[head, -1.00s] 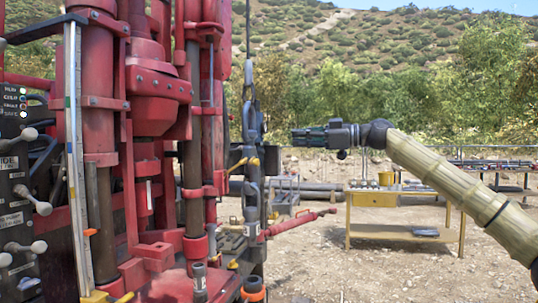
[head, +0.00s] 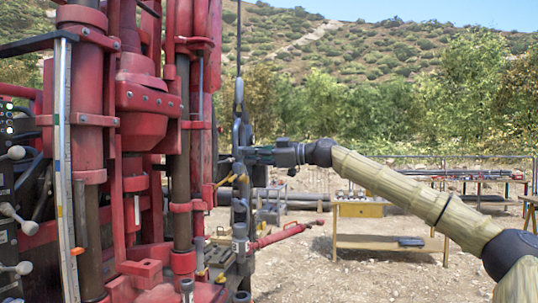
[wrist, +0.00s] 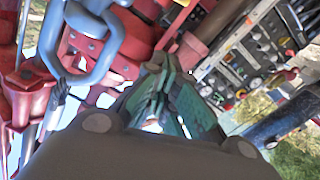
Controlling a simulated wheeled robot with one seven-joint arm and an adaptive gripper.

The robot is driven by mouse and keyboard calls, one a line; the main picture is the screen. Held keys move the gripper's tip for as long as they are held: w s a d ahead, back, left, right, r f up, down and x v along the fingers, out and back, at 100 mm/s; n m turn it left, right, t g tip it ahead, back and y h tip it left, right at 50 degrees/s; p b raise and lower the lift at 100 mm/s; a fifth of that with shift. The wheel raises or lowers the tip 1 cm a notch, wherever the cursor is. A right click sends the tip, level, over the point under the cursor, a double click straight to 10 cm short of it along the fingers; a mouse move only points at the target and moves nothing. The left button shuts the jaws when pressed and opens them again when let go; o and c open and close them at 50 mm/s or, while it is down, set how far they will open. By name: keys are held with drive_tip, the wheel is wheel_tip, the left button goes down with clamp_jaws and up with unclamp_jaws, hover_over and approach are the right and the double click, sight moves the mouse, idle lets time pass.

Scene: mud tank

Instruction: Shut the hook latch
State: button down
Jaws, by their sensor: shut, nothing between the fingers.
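The dark grey hook (head: 239,120) hangs upright beside the red drilling rig in the head view. A blue-grey loop that looks like part of it (wrist: 118,52) fills the upper left of the wrist view. The hook latch cannot be clearly told apart from the hook body, so I cannot tell whether it is open. My gripper (head: 242,155) points left, with its fingertips at or overlapping the hook's lower part. In the wrist view my gripper's greenish fingers (wrist: 165,85) are shut and empty, right of the loop. Whether they touch the hook is unclear.
The red rig (head: 145,110) stands close on the left, with control levers (head: 15,210) at the edge. A red bar (head: 285,233) sticks out low to the right. A yellow workbench (head: 385,242) stands behind my arm. Open gravel lies between.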

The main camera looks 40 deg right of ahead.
sight(240, 178)
drive_tip(key=d+f, duration=0.1)
drive_tip(key=f, duration=0.1)
drive_tip(key=w+d+f+p, duration=0.1)
drive_tip(key=d+f, duration=0.1)
drive_tip(key=shift+w+f, duration=0.1)
drive_tip(key=shift+w, duration=0.05)
drive_tip(key=shift+a, duration=0.35)
drive_tip(key=shift+a+n+b, duration=0.4)
drive_tip(key=shift+a+b, duration=0.45)
drive_tip(key=shift+b, duration=0.4)
drive_tip(key=shift+f, duration=0.1)
